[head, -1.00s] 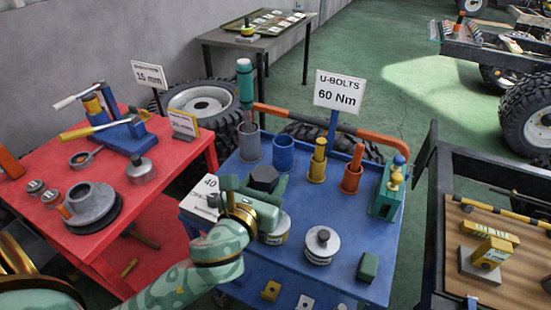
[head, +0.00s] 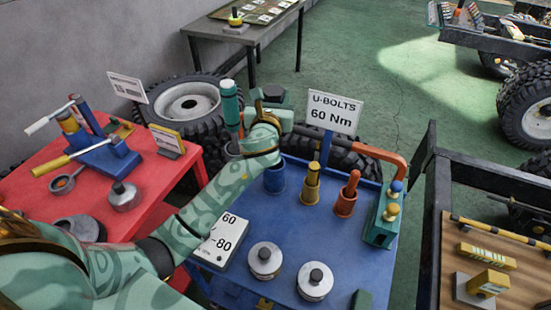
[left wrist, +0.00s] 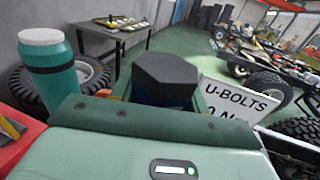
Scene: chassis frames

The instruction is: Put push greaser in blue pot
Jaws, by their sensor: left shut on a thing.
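The push greaser, as I take it, is a thing with a black hexagonal head (head: 273,92); in the left wrist view the black head (left wrist: 165,72) hides most of its body, with dark blue just below. My left gripper (head: 266,108) is shut on it and holds it up above the back of the blue cart. The blue pot (head: 274,181) stands on the cart below my gripper, and its rim is partly covered. The held thing is apart from the pot. My right gripper is not in view.
A teal cylinder (head: 231,103) stands left of my gripper, in a grey pot mostly hidden. Yellow (head: 311,186) and orange (head: 345,203) pots holding tools stand to the right. Behind are the U-BOLTS sign (head: 333,110) and an orange handle (head: 385,157). Two round tins (head: 265,262) sit in front.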

